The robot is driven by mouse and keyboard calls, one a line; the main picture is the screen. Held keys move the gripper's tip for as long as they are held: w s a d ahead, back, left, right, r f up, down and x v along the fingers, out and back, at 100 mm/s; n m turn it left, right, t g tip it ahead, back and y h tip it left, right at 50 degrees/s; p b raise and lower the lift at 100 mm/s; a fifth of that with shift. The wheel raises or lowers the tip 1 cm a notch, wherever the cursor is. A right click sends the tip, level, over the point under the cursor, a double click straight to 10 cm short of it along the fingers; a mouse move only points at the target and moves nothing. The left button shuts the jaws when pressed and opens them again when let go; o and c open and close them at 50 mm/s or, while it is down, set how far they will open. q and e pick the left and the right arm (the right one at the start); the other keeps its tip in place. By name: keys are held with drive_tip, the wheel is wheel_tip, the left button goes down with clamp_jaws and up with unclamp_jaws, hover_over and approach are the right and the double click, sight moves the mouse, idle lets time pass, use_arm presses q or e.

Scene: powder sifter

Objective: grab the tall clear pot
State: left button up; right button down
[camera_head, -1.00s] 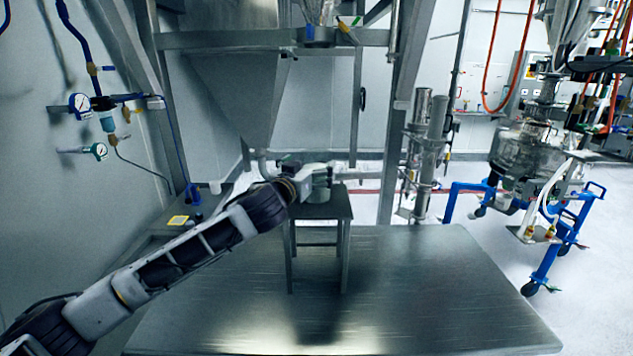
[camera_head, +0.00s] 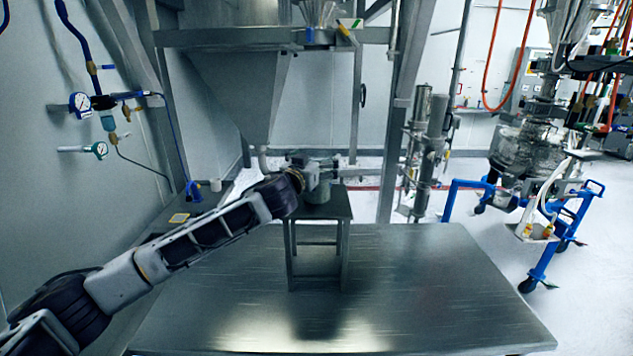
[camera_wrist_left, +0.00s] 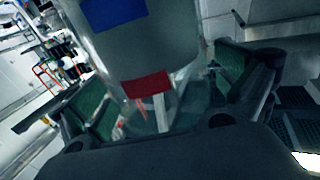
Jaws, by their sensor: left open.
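The tall clear pot (camera_wrist_left: 140,55) fills the upper middle of the left wrist view. It is see-through, with a blue patch above and a red patch lower down. In the head view the pot (camera_head: 318,198) stands on a small metal stand (camera_head: 320,213), partly hidden behind my wrist. My left gripper (camera_head: 325,172) is open at the pot. In the left wrist view its green-padded fingers (camera_wrist_left: 165,95) lie on either side of the pot; I cannot tell whether they touch it. My right gripper is in neither view.
The stand is on a broad metal table (camera_head: 430,290), bare in front and at the right. A grey hopper (camera_head: 235,90) and steel frame rise behind. Gauges (camera_head: 80,103) and hoses line the left wall. A blue wheeled frame (camera_head: 545,265) is at the right.

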use_arm(q)
drive_tip(key=c, duration=1.9)
drive_tip(key=shift+r, duration=0.1)
drive_tip(key=shift+r+b, duration=0.45)
drive_tip(key=shift+r, duration=4.55)
